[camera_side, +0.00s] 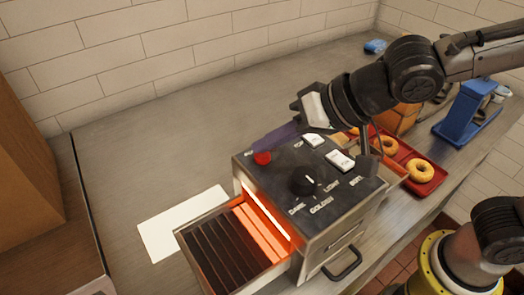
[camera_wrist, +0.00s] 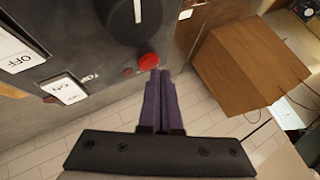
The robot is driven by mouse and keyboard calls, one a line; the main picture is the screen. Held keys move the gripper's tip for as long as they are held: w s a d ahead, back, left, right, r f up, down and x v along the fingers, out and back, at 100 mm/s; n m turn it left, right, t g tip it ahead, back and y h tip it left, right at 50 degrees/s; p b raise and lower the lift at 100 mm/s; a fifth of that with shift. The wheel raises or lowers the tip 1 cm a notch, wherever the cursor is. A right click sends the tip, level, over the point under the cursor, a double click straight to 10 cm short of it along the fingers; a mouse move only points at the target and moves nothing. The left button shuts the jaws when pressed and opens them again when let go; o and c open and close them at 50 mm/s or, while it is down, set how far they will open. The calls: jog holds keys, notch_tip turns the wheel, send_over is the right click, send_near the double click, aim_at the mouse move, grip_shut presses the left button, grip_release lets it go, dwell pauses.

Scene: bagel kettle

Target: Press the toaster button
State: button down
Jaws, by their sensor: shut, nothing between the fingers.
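The toaster (camera_side: 335,205) is a metal box with a dark top panel. Its round red button (camera_side: 262,158) sits at the panel's left corner, and the red button also shows in the wrist view (camera_wrist: 149,61). My gripper (camera_side: 256,147) has purple fingers, shut together and empty. In the wrist view the fingertips (camera_wrist: 160,73) are right beside the red button. In the side view they lie just behind it. I cannot tell whether they touch it. A black knob (camera_side: 305,181) and white switches (camera_side: 340,160) are on the same panel.
The toaster's glowing slotted tray (camera_side: 222,255) sticks out at the front left. A white sheet (camera_side: 183,224) lies beside it. A red tray (camera_side: 431,184) with bagels (camera_side: 419,169) and a blue device (camera_side: 467,113) stand to the right. The counter's left is mostly clear.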

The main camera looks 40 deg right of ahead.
aim_at(269, 158)
jog(key=shift+r, duration=0.1)
jog(key=shift+r, duration=2.95)
